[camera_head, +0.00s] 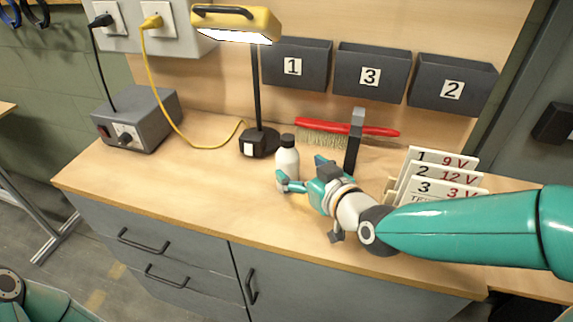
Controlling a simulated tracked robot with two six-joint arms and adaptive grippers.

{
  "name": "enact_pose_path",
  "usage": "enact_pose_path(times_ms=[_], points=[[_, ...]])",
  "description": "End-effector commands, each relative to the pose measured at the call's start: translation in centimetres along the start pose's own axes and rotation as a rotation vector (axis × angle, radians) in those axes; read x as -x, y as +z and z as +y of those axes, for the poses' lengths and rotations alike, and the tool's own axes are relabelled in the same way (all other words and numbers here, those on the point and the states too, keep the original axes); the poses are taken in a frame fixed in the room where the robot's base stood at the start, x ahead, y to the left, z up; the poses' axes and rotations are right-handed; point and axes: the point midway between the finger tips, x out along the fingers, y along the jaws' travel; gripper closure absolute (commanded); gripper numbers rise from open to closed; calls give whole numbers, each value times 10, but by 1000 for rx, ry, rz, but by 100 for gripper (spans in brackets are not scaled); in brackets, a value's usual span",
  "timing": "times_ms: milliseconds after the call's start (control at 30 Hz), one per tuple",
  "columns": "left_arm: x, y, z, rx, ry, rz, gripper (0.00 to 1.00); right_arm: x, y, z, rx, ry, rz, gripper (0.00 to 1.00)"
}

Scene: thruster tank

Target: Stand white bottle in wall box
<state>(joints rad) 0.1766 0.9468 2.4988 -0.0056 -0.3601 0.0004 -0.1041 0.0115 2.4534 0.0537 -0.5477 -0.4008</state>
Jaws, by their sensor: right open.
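The white bottle (287,158) with a black cap stands upright on the wooden bench top, just right of the lamp base. My right gripper (300,172) is open at the bottle, with one finger in front of its lower part and the other to its right. I cannot tell whether the fingers touch it. Three dark wall boxes hang on the back panel: box 1 (296,79), box 3 (370,85) and box 2 (453,96). No bottle shows in them, though their insides are mostly hidden. Of my left arm only a part shows at the lower left; its gripper is out of view.
A lit yellow desk lamp (257,95) stands left of the bottle. A red-handled brush (345,127) and a dark upright post (354,145) are behind my gripper. White cards (432,172) stand at the right. A grey power box (137,122) is at left. The front left bench is clear.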

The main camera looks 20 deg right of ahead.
Motion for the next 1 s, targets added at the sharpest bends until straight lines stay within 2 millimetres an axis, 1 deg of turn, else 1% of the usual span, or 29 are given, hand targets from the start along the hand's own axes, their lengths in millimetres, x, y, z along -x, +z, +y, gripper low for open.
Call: enact_pose_path(times_ms=[67,267,600,700,900,933,1000], points=[[0,0,0,0,0,0,60,-8,1,0,0,-1,-2,18],[1,0,0,0,0,0,60,-17,0,0,1,0,-1,18],[8,0,3,0,0,0,60,-59,-1,-1,1,-1,-2,18],[9,0,3,0,0,0,60,-64,-1,0,1,-1,0,18],[8,0,3,0,0,0,60,-64,-1,-1,1,-1,0,18],[8,0,3,0,0,0,60,-64,-1,-1,1,-1,0,20],[8,0,3,0,0,0,60,-64,-1,-1,1,-1,0,31]])
